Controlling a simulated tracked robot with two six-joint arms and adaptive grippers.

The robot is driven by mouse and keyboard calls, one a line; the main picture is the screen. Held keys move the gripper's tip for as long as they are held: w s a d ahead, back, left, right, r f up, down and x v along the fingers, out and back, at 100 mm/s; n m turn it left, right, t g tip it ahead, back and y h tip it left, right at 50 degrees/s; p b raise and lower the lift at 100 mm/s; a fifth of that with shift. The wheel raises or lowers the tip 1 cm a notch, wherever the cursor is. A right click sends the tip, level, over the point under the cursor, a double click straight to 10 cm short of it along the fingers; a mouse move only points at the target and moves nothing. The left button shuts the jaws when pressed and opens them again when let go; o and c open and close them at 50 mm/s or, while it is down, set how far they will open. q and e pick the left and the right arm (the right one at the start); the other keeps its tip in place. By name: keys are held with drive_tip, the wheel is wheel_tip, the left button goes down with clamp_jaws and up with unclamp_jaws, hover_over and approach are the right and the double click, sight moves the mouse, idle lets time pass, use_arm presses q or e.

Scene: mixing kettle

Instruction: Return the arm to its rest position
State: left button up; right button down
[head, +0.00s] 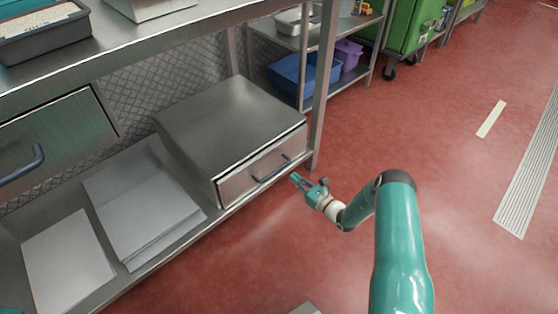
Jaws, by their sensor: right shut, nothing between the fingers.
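My right gripper (296,179) is shut and empty. It is at the end of my teal right arm, over the red floor, just right of the front of a steel drawer box (230,128). The box stands on the lower shelf of the steel bench. Its drawer looks closed, and its dark handle (271,169) is close to the fingertips in the picture. I cannot tell whether the fingers touch the handle; a small gap seems to show. My left gripper is not in view.
The bench (150,59) has an upper drawer with a dark handle (22,166) at left and a grey tray (45,30) on top. Flat sheets (140,205) lie on the lower shelf. A rack with blue (290,75) and purple bins stands behind. Floor at right (450,180) is clear.

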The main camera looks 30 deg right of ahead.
drive_tip(key=w+a+r+n+g+y, duration=0.1)
drive_tip(key=w+a+r+n+y, duration=0.2)
drive_tip(key=a, duration=0.4)
drive_tip(key=a+r+n+y, duration=0.2)
drive_tip(key=a+r+y, duration=0.1)
drive_tip(key=a+r, duration=0.3)
drive_tip(key=s+a+f+n+g+y, duration=0.1)
drive_tip(key=s+a+n+g+y, duration=0.15)
drive_tip(key=s+a+g, duration=0.45)
drive_tip(key=s+a+f+n+g+y, duration=0.1)
drive_tip(key=s+a+n+g+y, duration=0.2)
drive_tip(key=a, duration=0.7)
drive_tip(key=s+a+f+n+g+h, duration=0.25)
drive_tip(key=s+n+g, duration=0.25)
drive_tip(key=s, duration=0.4)
drive_tip(key=s+a+f+n+g+h, duration=0.1)
drive_tip(key=s+a+f+n+g, duration=0.15)
drive_tip(key=s+n+g, duration=0.4)
drive_tip(key=s+d+f+n+t+h, duration=0.25)
drive_tip(key=s+d+n+h, duration=0.4)
drive_tip(key=s, duration=0.35)
drive_tip(key=w+r+n+t+p, duration=0.1)
drive_tip(key=w+n+t+p, duration=0.2)
drive_tip(key=w+n, duration=0.1)
wheel_tip(320, 180, up, 33)
drive_tip(key=p, duration=3.2)
drive_tip(key=shift+d+h, duration=0.35)
drive_tip(key=shift+h, duration=0.1)
